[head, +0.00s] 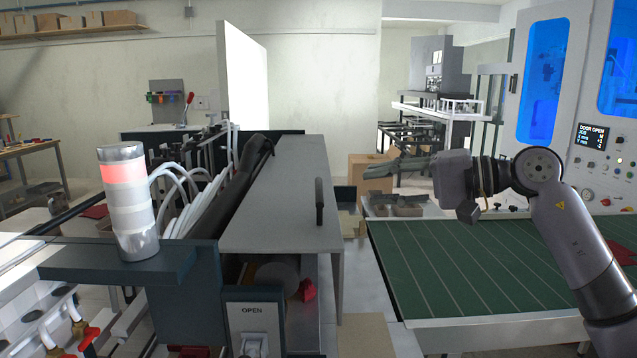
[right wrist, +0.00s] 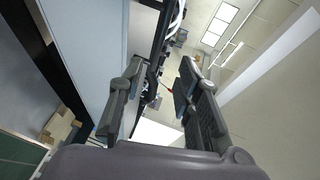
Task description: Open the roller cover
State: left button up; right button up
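The roller cover (head: 275,205) is a long grey sheet-metal lid in the middle of the head view. It lies lowered over the machine, with a roller (head: 277,272) partly visible below its near end. A dark bar handle (head: 320,200) stands on its right side. My right gripper (head: 372,172) is to the right of the cover and handle, apart from them, pointing left. The right wrist view shows its two fingers (right wrist: 160,80) spread with nothing between them. A pale grey panel, apparently the cover (right wrist: 85,50), is left of the fingers there. My left gripper is not in view.
A red-lit signal tower (head: 127,200) stands at the near left, beside white hoses (head: 180,195). An "OPEN" switch panel (head: 252,325) is at the machine's front. A green conveyor (head: 470,265) lies below my right arm. Cardboard boxes (head: 368,172) are behind the gripper.

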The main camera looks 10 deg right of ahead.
aim_at(319, 187)
jog(key=p+x, duration=0.3)
jog(key=x, duration=0.6)
jog(key=shift+w+a, duration=0.15)
jog(key=shift+w, duration=0.05)
jog(key=shift+p+x, duration=0.3)
jog(key=shift+x, duration=0.75)
jog(key=shift+w+a+f, duration=0.15)
jog(key=shift+w, duration=0.05)
jog(key=shift+a, duration=0.1)
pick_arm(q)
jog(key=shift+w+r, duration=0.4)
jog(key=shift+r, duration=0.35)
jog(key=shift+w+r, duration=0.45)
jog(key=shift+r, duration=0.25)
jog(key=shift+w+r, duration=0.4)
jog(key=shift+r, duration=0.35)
pick_arm(e)
grip_shut()
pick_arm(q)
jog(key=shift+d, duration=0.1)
pick_arm(e)
jog(key=shift+f, duration=0.1)
